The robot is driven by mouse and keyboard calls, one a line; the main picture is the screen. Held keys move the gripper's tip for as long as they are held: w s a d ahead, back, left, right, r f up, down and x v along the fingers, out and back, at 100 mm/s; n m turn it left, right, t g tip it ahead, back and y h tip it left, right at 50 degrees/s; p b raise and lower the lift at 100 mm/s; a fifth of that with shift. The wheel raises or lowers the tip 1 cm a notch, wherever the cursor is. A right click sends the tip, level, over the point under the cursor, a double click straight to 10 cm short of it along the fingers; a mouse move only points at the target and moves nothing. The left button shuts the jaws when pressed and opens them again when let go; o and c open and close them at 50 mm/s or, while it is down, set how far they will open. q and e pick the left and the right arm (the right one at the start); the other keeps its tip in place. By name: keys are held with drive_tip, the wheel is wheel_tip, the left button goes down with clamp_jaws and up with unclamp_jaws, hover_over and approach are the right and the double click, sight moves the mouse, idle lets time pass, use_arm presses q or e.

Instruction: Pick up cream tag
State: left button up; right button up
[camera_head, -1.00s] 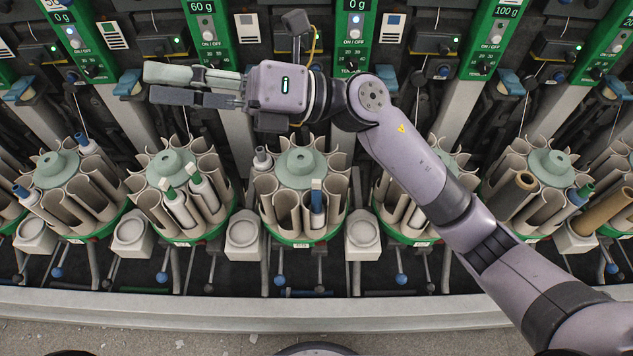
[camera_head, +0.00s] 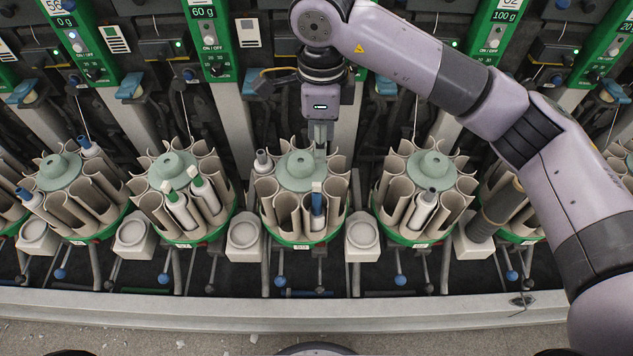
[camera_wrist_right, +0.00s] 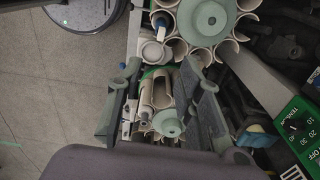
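The cream tag (camera_head: 316,187) is small and pale, at the upper end of a blue-and-white tube (camera_head: 317,206) in the front of the middle carousel (camera_head: 303,238). My right gripper (camera_head: 320,140) hangs pointing down just behind that carousel's green hub (camera_head: 300,170), apart from the tag. In the wrist view my right gripper (camera_wrist_right: 158,75) is open, its two fingers wide apart with nothing held. The blue tube (camera_wrist_right: 160,19) shows there at the top, beyond the fingertips; the tag is too small to place surely. My left gripper is not in view.
Similar carousels stand on both sides, one with green-tipped tubes (camera_head: 178,208), one with a grey-tipped tube (camera_head: 424,206). White cup holders (camera_head: 243,232) stand between them. Green control panels (camera_head: 208,45) rise behind. A pale rail (camera_head: 200,310) runs along the front.

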drive_tip(key=p, duration=0.2)
hover_over(317, 184)
drive_tip(key=f, duration=0.8)
drive_tip(key=shift+s+d, duration=0.1)
drive_tip(key=shift+d, duration=0.2)
drive_tip(key=f+p, duration=0.2)
drive_tip(key=f, duration=0.2)
drive_tip(key=shift+a+p, duration=0.35)
drive_tip(key=shift+p, duration=0.05)
drive_tip(key=shift+f, duration=0.6)
drive_tip(key=shift+c, duration=0.5)
drive_tip(key=c, duration=0.7)
